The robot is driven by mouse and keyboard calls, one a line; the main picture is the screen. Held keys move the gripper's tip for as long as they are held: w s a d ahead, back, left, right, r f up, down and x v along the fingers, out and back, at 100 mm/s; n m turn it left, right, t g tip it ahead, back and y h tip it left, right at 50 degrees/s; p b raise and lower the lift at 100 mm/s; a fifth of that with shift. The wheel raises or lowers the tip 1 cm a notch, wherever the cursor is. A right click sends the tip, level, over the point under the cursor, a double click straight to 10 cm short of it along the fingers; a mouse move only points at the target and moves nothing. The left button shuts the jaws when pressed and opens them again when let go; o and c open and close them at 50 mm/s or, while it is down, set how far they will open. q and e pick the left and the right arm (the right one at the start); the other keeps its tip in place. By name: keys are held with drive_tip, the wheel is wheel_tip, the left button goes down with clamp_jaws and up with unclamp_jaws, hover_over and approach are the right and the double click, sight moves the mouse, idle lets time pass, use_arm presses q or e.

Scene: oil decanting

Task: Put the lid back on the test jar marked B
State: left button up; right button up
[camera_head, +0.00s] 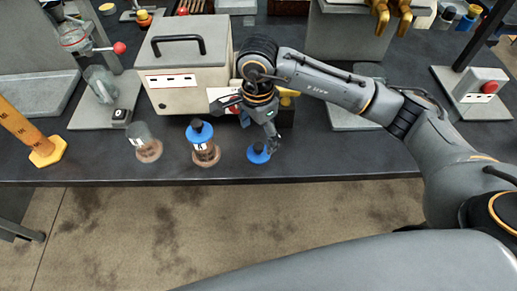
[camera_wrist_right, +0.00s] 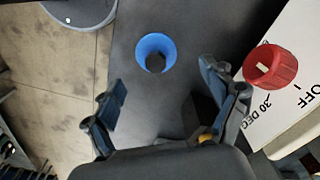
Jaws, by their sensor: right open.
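A blue lid with a dark knob (camera_head: 258,153) lies on the dark bench near its front edge. It also shows in the right wrist view (camera_wrist_right: 155,50), just beyond my fingertips. My right gripper (camera_head: 248,121) is open and empty, above and just behind the lid; its spread fingers (camera_wrist_right: 162,82) do not touch it. An open clear jar (camera_head: 144,138) with a white label stands on a brownish round base at left. A second jar (camera_head: 206,153) with dark contents wears a blue lid (camera_head: 199,131). I cannot read either label. My left gripper is out of view.
A red knob (camera_wrist_right: 270,65) on a white panel is close to my right finger. An orange cylinder (camera_head: 22,130) stands at far left. The bench front (camera_head: 340,170) right of the lid is clear.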

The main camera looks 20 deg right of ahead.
sight(259, 147)
drive_tip(key=shift+s+f, duration=0.1)
drive_tip(key=shift+f, duration=0.05)
drive_tip(key=f+p, duration=0.2)
drive_tip(key=f, duration=0.1)
drive_tip(key=shift+s+f, duration=0.2)
drive_tip(key=shift+f, duration=0.1)
drive_tip(key=shift+f+p, duration=0.3)
drive_tip(key=shift+f, duration=0.35)
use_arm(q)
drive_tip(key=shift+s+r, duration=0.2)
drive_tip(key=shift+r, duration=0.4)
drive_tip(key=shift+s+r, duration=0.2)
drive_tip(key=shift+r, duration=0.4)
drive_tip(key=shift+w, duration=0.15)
use_arm(e)
drive_tip(key=shift+c, duration=0.4)
drive_tip(key=shift+s, duration=0.15)
drive_tip(key=c, duration=1.5)
